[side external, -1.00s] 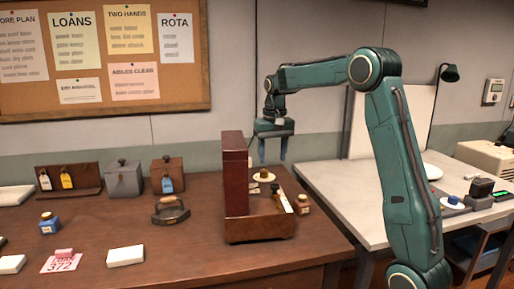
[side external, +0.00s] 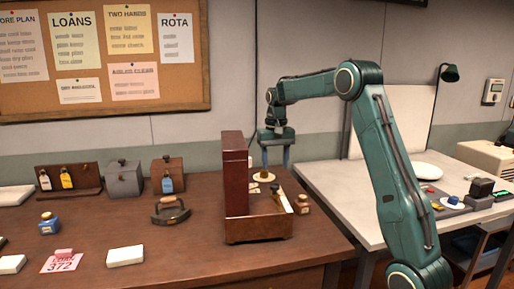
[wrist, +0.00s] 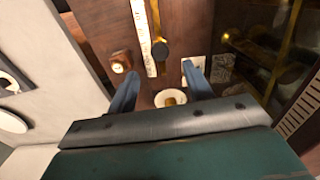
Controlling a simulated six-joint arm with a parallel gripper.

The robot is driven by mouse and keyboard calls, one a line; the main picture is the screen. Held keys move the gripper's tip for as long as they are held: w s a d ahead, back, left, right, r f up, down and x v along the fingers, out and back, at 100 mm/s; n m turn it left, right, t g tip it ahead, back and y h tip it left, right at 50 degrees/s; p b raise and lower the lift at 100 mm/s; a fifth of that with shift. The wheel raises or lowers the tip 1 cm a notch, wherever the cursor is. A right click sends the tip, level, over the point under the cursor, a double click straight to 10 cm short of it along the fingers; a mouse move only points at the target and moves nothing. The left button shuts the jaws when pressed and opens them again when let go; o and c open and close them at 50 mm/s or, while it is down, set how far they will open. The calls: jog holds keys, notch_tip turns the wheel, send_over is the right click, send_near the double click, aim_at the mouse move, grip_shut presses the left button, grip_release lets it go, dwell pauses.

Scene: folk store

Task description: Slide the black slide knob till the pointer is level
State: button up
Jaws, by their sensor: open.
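A brown wooden balance box (side external: 258,228) with a tall upright case stands at the right of the wooden counter. In the wrist view, the black slide knob (wrist: 159,48) sits beside a pale marked scale strip (wrist: 146,30). My gripper (side external: 276,168) is above the back of the box, pointing down. In the wrist view, my gripper (wrist: 161,70) is open and empty, its fingers apart, with the knob ahead of the gap. A white pan (wrist: 160,101) holding a small brass piece lies between the fingers in that view. Brass parts show in the case; I cannot make out the pointer or its tilt.
A flat iron (side external: 171,211) is to the left. The pale side table (side external: 345,188) is at the right. Counter space in front of the iron is fairly free.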

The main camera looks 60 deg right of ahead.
aim_at(275, 185)
jog(key=shift+f, duration=4.2)
jog(key=shift+c, duration=0.2)
jog(key=c, duration=0.7)
